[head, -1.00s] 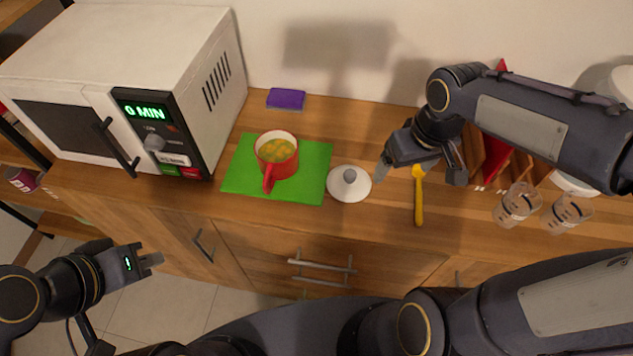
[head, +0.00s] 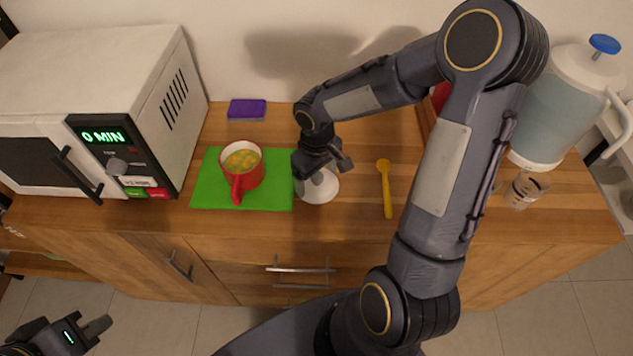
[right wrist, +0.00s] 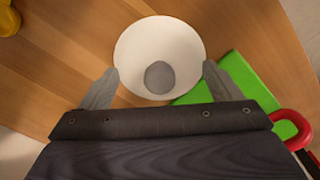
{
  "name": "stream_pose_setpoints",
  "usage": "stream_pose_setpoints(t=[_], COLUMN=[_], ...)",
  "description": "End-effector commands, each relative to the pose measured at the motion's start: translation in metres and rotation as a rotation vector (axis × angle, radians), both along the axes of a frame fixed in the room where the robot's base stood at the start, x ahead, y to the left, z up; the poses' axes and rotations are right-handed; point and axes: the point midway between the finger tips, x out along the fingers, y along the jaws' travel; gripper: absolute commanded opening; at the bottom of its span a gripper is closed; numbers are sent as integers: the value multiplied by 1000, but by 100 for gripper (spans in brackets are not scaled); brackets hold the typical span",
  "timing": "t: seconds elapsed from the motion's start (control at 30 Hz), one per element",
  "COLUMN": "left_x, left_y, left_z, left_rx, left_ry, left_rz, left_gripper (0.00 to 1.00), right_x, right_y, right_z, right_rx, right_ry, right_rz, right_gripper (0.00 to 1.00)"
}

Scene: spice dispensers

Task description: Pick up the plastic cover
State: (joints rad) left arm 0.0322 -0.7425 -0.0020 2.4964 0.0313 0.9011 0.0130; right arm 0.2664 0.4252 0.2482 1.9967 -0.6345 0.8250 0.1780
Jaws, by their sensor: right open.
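The plastic cover (head: 320,190) is a white round lid with a grey knob. It lies on the wooden counter just right of the green mat in the head view. In the right wrist view the cover (right wrist: 135,52) and its knob (right wrist: 159,77) show between the fingers. My right gripper (head: 322,176) is over the cover, open, its fingers (right wrist: 160,88) apart on either side of the knob with gaps to it. It partly hides the cover in the head view. My left gripper (head: 90,335) is low at the bottom left, away from the counter; its jaws are unclear.
A red mug (head: 240,170) of soup stands on the green mat (head: 210,190). A yellow spoon (head: 386,190) lies right of the cover. A microwave (head: 100,90) is at left, a purple sponge (head: 247,110) behind, a water jug (head: 555,110) and a measuring cup (head: 524,190) at right.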

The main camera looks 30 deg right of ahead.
Motion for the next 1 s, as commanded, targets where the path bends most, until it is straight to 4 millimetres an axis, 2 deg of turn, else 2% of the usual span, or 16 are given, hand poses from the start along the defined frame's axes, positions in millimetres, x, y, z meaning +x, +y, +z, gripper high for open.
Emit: stream_pose_setpoints(t=[0.23,0.27,0.83,1.0], left_x=[0,0,0,0], left_y=[0,0,0,0], left_z=[0,0,-1,-1], left_rx=[0,0,0,0], left_ry=[0,0,0,0], left_rz=[0,0,0,0], left_gripper=[0,0,0,0], right_x=[0,0,-2,-3], right_y=[0,0,0,0], right_z=[-3,-3,-5,-6], right_rx=[1,1,1,1], right_ry=[-1,-1,4,8], right_rz=[-1,-1,-1,-1], right_gripper=[85,82,8,5])
